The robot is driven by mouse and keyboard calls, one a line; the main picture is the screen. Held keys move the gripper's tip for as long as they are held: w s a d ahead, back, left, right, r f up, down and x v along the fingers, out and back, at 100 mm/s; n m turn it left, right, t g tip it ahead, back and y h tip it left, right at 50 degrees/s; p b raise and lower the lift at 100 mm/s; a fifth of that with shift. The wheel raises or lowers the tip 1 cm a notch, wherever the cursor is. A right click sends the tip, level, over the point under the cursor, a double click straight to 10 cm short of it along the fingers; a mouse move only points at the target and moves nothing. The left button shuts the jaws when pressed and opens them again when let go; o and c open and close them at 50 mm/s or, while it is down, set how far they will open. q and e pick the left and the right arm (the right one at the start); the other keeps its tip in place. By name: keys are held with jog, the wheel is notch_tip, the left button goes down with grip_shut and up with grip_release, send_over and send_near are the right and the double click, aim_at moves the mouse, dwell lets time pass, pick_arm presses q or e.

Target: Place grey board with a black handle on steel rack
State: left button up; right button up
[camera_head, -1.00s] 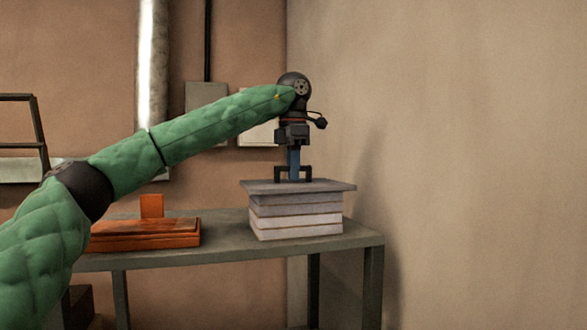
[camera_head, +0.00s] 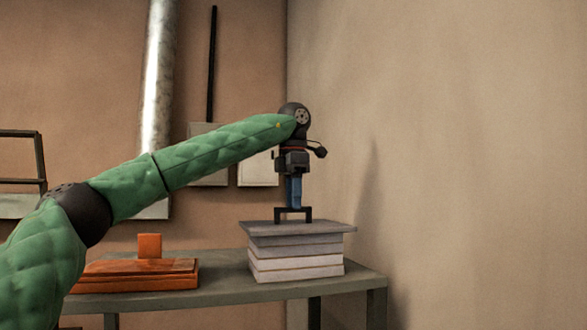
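The grey board (camera_head: 275,227) lies flat on top of a stack of pale slabs (camera_head: 297,262) at the right end of a grey metal rack (camera_head: 225,295). Its black handle (camera_head: 293,211) stands upright on its top face. My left gripper (camera_head: 293,206) points straight down over the handle, its blue fingers ending at about the handle's top bar. The fingers are seen edge-on, so their opening and any contact with the bar cannot be told. My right gripper is out of view.
An orange case (camera_head: 135,284) with an orange upright block (camera_head: 150,246) is on the rack's left part, below my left arm. Bare rack top lies between case and stack. A plain wall (camera_head: 470,160) rises on the right. A metal pipe (camera_head: 158,70) runs up the back wall.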

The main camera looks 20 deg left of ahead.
pick_arm(q)
notch_tip(320, 180, up, 9)
jog(key=b, duration=0.1)
dwell(0.5)
dwell(0.5)
